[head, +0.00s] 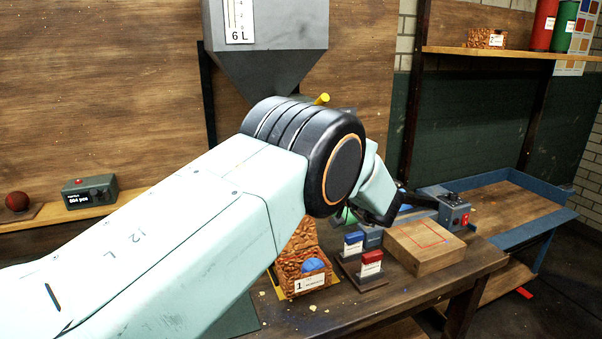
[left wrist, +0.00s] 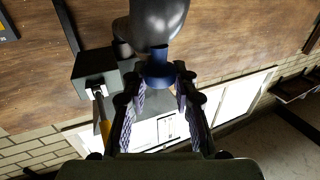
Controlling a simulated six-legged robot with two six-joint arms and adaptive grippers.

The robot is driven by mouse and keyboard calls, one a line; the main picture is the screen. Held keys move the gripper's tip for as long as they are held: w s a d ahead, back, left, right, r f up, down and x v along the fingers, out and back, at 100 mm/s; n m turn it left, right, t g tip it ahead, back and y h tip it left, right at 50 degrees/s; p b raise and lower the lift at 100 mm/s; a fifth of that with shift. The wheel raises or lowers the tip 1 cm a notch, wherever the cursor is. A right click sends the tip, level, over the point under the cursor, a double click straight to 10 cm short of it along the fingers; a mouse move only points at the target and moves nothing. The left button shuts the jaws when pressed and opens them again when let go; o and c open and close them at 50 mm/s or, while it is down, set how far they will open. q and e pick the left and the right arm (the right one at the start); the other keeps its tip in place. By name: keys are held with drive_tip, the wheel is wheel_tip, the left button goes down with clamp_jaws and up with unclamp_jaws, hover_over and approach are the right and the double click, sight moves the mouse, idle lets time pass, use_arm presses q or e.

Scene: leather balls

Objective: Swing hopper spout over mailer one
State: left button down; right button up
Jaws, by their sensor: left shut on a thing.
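The grey hopper (head: 265,40), marked 6 L, hangs at the top of the head view. My left arm hides its lower end and the spout there. In the left wrist view, a shiny dark tube (left wrist: 158,18) that looks like the spout ends in a blue collar (left wrist: 160,72). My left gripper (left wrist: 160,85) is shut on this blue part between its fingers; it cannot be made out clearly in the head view. Mailer one (head: 312,284), a patterned open box labelled 1, stands on the bench with a blue ball (head: 313,265) in it. My right gripper is not in view.
A red-topped block (head: 371,263), a blue-topped block (head: 353,244) and a wooden block (head: 430,252) stand right of mailer one. A control box (head: 447,210) is behind them. A yellow handle (head: 321,99) shows behind my elbow. Small crumbs lie on the bench.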

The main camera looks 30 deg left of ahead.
use_arm(q)
drive_tip(key=shift+s+a+f, duration=0.1)
drive_tip(key=shift+f, duration=0.2)
idle(0.4)
drive_tip(key=c, duration=1.5)
unclamp_jaws()
drive_tip(key=o, duration=0.5)
drive_tip(key=shift+w, duration=0.45)
drive_tip(key=shift+c, duration=0.2)
drive_tip(key=shift+s+d+r, duration=0.2)
drive_tip(key=shift+s+r, duration=0.05)
drive_tip(key=shift+s, duration=0.1)
drive_tip(key=v, duration=0.7)
drive_tip(key=shift+w+f, duration=0.2)
